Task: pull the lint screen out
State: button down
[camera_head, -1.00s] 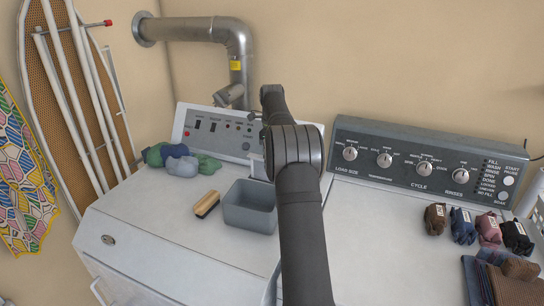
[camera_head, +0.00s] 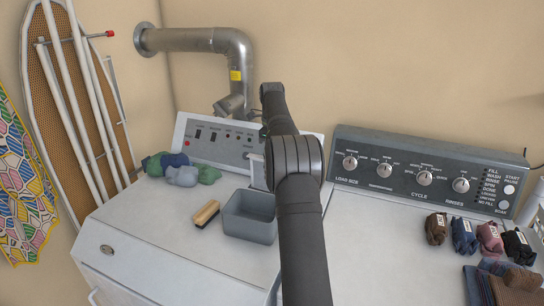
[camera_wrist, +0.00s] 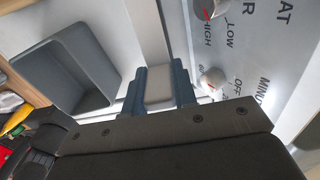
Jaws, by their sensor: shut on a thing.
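The lint screen (camera_head: 257,172) shows in the head view as a light grey upright piece just behind the grey bin, at the foot of the dryer's console. Part of it is hidden by my arm and the bin. In the wrist view my gripper (camera_wrist: 158,88) has its two blue-grey fingers closed on either side of the lint screen's pale end (camera_wrist: 158,78). In the head view my arm hides most of the gripper. I cannot tell how much of the screen sits in its slot.
The grey bin (camera_head: 249,237) stands close beside the gripper, and also shows in the wrist view (camera_wrist: 48,90). A wooden brush (camera_head: 206,213) and rolled socks (camera_head: 182,176) lie left of it. The dryer console (camera_head: 205,146) is right behind. The washer top (camera_head: 375,235) has clear room.

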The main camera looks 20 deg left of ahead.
jog(key=shift+r, duration=1.8)
jog(key=shift+r, duration=1.9)
